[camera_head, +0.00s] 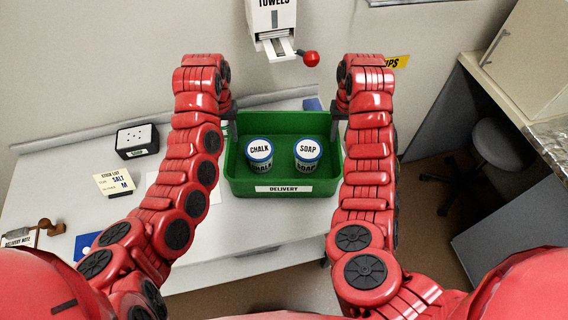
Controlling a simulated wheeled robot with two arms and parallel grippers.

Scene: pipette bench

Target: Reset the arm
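My two red arms reach forward on either side of a green tray (284,181) labelled DELIVERY. Two lidded tubs stand in the tray: CHALK (260,150) on the left and SOAP (308,150) on the right. My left gripper (231,116) is at the tray's far left corner. My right gripper (337,112) is at its far right corner. Both grippers are small, grey and mostly hidden by my wrists. I cannot tell whether their fingers are open or shut, or whether they touch the rim.
The white table (235,225) carries a black box (137,142), a stock list card (114,184) and a delivery note (19,238) on the left. A towel dispenser (272,20) hangs on the wall behind. A dark stool (499,145) stands at right.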

